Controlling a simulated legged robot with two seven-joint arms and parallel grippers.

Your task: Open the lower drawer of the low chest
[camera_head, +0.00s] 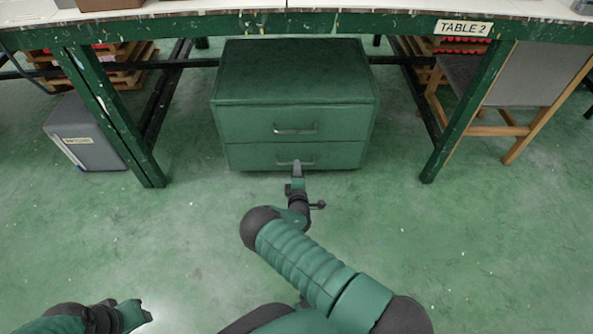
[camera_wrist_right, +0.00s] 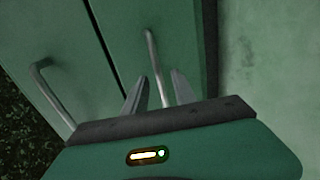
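The low green chest (camera_head: 290,75) stands under the table. Its upper drawer (camera_head: 245,124) and lower drawer (camera_head: 250,156) both look shut, each with a metal bar handle. My right gripper (camera_head: 298,166) is at the lower drawer's front and covers part of its handle. In the right wrist view, the lower handle (camera_wrist_right: 153,62) runs between my two fingers (camera_wrist_right: 158,90), which stand apart with gaps beside the bar. The upper handle (camera_wrist_right: 45,88) is at the left there. My left gripper (camera_head: 143,312) is low at the left, away from the chest; its fingers are too small to read.
The green table (camera_head: 390,24) spans above the chest, with legs on both sides (camera_head: 110,115) (camera_head: 470,115). A grey box (camera_head: 85,135) stands at the left and a wooden-legged chair (camera_head: 515,130) at the right. The floor (camera_head: 200,225) before the chest is clear.

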